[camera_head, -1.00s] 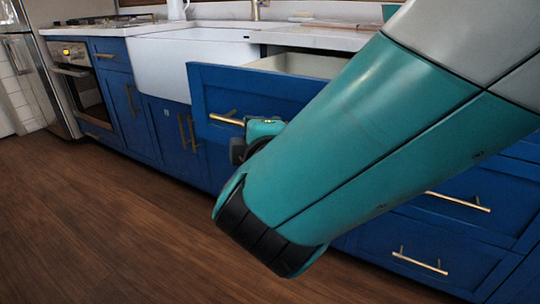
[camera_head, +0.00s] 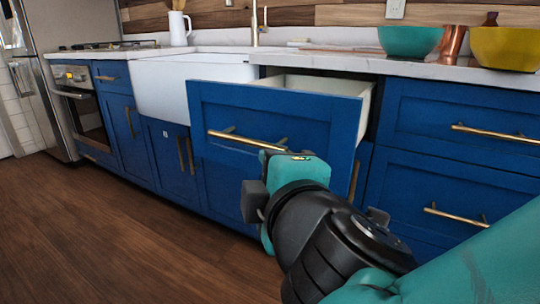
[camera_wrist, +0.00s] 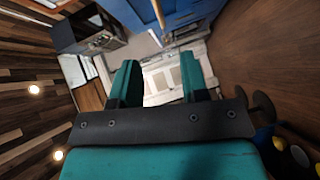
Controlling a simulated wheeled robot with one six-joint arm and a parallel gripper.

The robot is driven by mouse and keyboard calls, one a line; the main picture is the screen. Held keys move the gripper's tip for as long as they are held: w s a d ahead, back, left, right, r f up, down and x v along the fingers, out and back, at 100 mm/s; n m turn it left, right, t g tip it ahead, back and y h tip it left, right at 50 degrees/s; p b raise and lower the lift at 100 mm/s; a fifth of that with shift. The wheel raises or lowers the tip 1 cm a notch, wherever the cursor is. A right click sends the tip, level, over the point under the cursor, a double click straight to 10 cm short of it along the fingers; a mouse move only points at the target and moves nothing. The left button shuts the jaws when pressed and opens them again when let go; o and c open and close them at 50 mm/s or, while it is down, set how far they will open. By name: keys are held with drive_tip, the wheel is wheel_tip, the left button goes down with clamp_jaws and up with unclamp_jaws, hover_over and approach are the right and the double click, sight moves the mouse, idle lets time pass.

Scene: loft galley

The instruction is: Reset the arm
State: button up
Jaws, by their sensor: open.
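My gripper (camera_head: 290,172) is in front of the blue cabinets in the head view, at the end of my bent arm. In the wrist view its two teal fingers (camera_wrist: 159,80) stand apart with nothing between them. An open blue drawer (camera_head: 225,105) juts out behind my gripper, with a brass handle (camera_head: 248,139) on its front. My gripper overlaps the handle's right end in the picture. I cannot tell the exact distance between them. My wrist hides part of the lower cabinets.
The white sink (camera_head: 190,82) and an oven (camera_head: 82,108) are to the left. A teal bowl (camera_head: 408,40), a copper cup (camera_head: 453,42) and a yellow bowl (camera_head: 505,48) stand on the counter at right. The wooden floor (camera_head: 110,235) at left is clear.

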drive_tip(key=w+d+f+m+g+h, duration=0.1)
drive_tip(key=d+f+m+g+h, duration=0.3)
drive_tip(key=d+f+m+g, duration=0.6)
drive_tip(key=s+d+r+m+g+y, duration=0.1)
drive_tip(key=s+d+r+g+y, duration=0.15)
drive_tip(key=s, duration=0.35)
drive_tip(key=s+d+r+m+g+y, duration=0.1)
drive_tip(key=s+d+g+y, duration=0.15)
drive_tip(key=s, duration=0.35)
wheel_tip(320, 180, up, 36)
drive_tip(key=h+p, duration=0.1)
drive_tip(key=p, duration=3.5)
drive_tip(key=shift+a+g+p, duration=0.3)
drive_tip(key=shift+p, duration=0.1)
drive_tip(key=shift+d, duration=0.1)
